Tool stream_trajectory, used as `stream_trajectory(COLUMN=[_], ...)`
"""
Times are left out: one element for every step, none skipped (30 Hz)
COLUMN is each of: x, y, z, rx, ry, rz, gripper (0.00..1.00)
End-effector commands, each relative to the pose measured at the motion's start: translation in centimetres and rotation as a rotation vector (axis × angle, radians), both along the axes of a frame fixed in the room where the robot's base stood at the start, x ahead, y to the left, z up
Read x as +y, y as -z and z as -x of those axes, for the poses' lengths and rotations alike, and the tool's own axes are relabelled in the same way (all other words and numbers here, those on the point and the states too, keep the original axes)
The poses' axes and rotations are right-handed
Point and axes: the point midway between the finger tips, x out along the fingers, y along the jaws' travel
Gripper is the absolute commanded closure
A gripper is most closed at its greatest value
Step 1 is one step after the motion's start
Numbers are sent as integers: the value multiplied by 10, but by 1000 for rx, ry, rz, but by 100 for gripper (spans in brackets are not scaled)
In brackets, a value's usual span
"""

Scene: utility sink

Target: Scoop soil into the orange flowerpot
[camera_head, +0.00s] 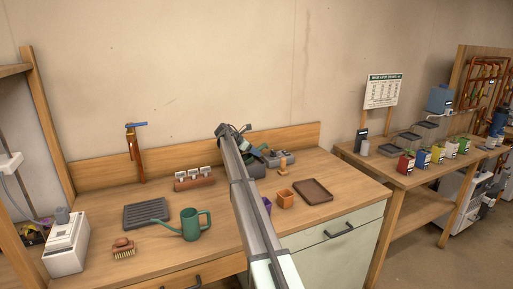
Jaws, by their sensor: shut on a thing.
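The orange flowerpot (286,199) stands upright on the wooden bench, just right of my arm. Its inside is too small to make out. A dark grey bin (258,171), perhaps the soil container, stands farther back, partly hidden by my arm. No soil can be made out. My gripper (254,152) is over this bin, behind and left of the flowerpot. It is shut on a small tool, too small and covered to make out clearly.
A purple pot (267,205) is partly hidden beside my arm. A brown tray (313,191) lies right of the flowerpot. A small orange-yellow object (283,164) stands behind it. A green watering can (191,224) and dark ribbed tray (146,212) are on the left.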

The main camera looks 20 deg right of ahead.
Motion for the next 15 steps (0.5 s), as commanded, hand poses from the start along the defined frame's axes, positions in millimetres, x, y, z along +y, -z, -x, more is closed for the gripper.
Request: stream_trajectory(x=[2, 3, 4, 5, 6, 8, 9, 9, 11, 12, 14, 16, 17, 19, 20], y=[5, 7, 11, 14, 16, 20, 22, 24, 27, 29, 29, 31, 31, 33, 34], z=[0, 0, 0, 0, 0, 0, 0, 0, 0, 0, 0, 0, 0, 0, 0], rx=[1, 1, 1, 1, 1, 2, 2, 2, 1, 1, 0, 0, 1, 1, 1], ry=[-1, -1, -1, -1, -1, -1, -1, -1, -1, -1, 0, 0, -1, -1, 0], rz=[0, 0, 0, 0, -1, -1, -1, -1, -1, -6, -19, -34, -42, -51, -61], gripper=[100, 100, 100, 100, 100, 100, 100, 100, 100, 100, 100, 100, 100, 100, 100])
